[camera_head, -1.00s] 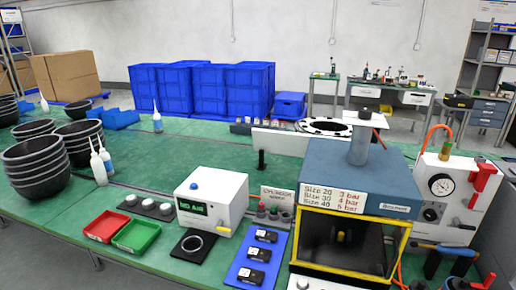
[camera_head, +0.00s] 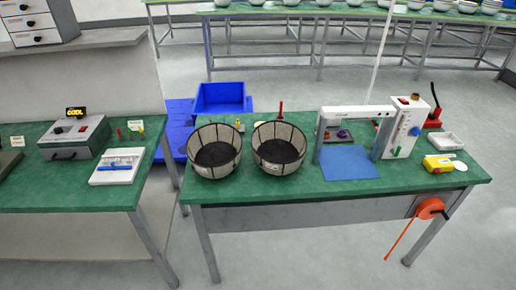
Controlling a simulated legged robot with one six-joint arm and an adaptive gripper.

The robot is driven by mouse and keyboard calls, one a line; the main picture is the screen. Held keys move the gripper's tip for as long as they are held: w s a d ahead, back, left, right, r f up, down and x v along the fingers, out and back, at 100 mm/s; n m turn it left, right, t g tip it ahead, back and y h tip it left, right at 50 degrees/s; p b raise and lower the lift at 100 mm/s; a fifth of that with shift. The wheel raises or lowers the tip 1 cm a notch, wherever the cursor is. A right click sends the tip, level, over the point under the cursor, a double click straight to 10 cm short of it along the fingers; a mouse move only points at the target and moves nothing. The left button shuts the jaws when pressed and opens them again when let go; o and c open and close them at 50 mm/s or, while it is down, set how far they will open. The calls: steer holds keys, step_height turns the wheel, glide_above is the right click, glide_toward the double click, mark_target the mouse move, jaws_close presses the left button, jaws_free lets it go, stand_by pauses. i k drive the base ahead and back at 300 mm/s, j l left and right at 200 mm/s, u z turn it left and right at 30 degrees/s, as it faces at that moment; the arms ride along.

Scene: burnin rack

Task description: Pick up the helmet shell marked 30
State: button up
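Two round, bowl-like items with dark insides and pale mesh-like sides stand side by side on the green bench top: a left bowl (camera_head: 215,152) and a right bowl (camera_head: 279,149). I cannot tell whether they are helmet shells or baskets. A small mark shows on the right one, but I cannot read it. No legible 30 shows anywhere. Several pale bowl-shaped items (camera_head: 415,5) stand along the far green table, cut by the top edge. My gripper is not in view.
A white arch-shaped fixture (camera_head: 356,113) stands beside a blue mat (camera_head: 347,163) on the right bench (camera_head: 300,194). An orange crank (camera_head: 430,208) sticks out at its front. Blue crates (camera_head: 222,98) stand behind, in the gap between benches. A left bench (camera_head: 60,195) holds a grey box (camera_head: 75,137). Grey floor is open in front.

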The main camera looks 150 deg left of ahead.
mark_target(279, 147)
steer(key=l+u, duration=0.1)
steer(key=u, duration=4.5)
steer(key=i+l+u, duration=0.4)
steer(key=i, duration=0.3)
steer(key=i+l+u, duration=0.35)
steer(key=i+l, duration=0.25)
steer(key=i+l+u, duration=0.4)
steer(key=i+l, duration=0.2)
steer(key=l, duration=0.15)
